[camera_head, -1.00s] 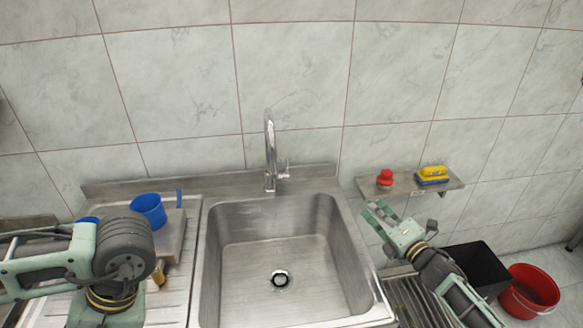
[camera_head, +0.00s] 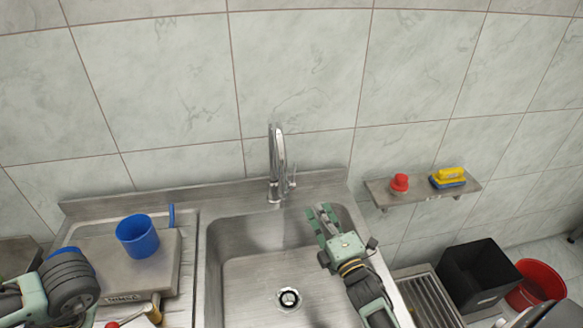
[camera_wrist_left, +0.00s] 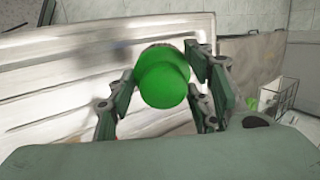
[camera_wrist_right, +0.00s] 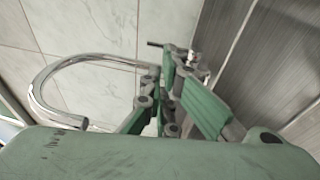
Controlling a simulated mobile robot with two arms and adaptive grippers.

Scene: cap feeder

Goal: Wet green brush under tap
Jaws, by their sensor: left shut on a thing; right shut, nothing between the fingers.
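The chrome tap (camera_head: 276,165) stands upright at the back of the steel sink (camera_head: 255,285); its lever is on its right side. My right gripper (camera_head: 322,212) is over the right back part of the sink, right of the tap, shut and empty. The tap's curved spout (camera_wrist_right: 62,75) shows at the left in the right wrist view. My left gripper (camera_wrist_left: 165,82) is shut on a round green thing, seen end-on, which looks like the green brush (camera_wrist_left: 163,78). In the head view the left gripper's fingers and the brush are out of sight at the lower left.
A blue cup (camera_head: 138,238) stands on a scale (camera_head: 125,275) left of the sink. A black bin (camera_head: 480,275) and red bucket (camera_head: 538,282) stand at lower right.

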